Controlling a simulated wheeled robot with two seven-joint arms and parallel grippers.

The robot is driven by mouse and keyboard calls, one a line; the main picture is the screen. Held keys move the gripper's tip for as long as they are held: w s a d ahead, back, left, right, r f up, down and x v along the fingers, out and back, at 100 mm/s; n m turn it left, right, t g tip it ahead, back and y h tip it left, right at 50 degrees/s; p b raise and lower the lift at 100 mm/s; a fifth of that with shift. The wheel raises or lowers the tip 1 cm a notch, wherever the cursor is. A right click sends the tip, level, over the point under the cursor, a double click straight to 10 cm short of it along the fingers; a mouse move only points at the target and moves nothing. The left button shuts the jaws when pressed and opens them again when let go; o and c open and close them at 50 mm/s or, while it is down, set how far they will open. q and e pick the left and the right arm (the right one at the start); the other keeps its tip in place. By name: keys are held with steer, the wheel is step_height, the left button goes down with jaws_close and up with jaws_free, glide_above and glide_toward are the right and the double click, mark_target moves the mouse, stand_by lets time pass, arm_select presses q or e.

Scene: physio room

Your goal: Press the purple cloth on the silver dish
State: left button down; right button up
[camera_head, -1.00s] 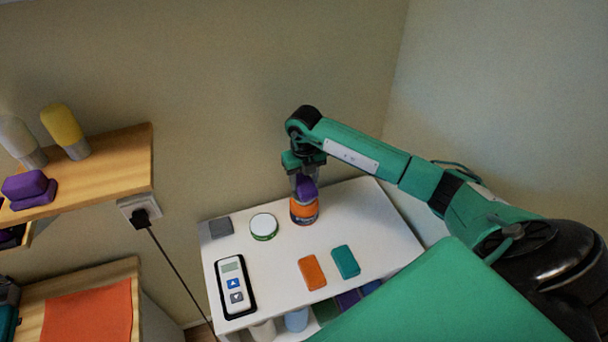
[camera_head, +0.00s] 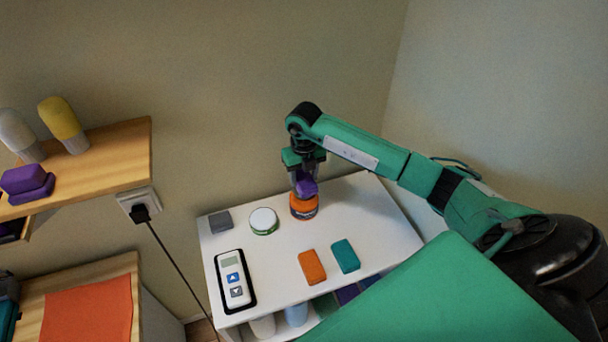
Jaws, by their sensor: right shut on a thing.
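My right gripper (camera_head: 304,175) points down over the trolley top and is shut on a purple cloth (camera_head: 307,188). The purple cloth is at the top of a round orange tub (camera_head: 303,208) with dark bands. It hides part of the tub's top, and I cannot tell whether the two touch. A low round dish (camera_head: 263,220) with a pale silvery top and a green edge stands to the left of the tub, apart from the cloth. My left gripper is not in view.
The white trolley top (camera_head: 375,225) also bears a grey block (camera_head: 220,222), a white handheld device (camera_head: 233,280), an orange pad (camera_head: 312,267) and a teal pad (camera_head: 345,256). A wooden shelf (camera_head: 115,165) with purple pads (camera_head: 25,184) and bottles is at left. A socket (camera_head: 138,203) has a hanging cable.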

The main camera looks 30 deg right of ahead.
mark_target(304, 178)
steer(key=shift+f+b, duration=0.9)
steer(key=shift+f, duration=0.15)
stand_by(1.9)
steer(key=shift+r+p, duration=1.85)
steer(key=shift+r, duration=1.7)
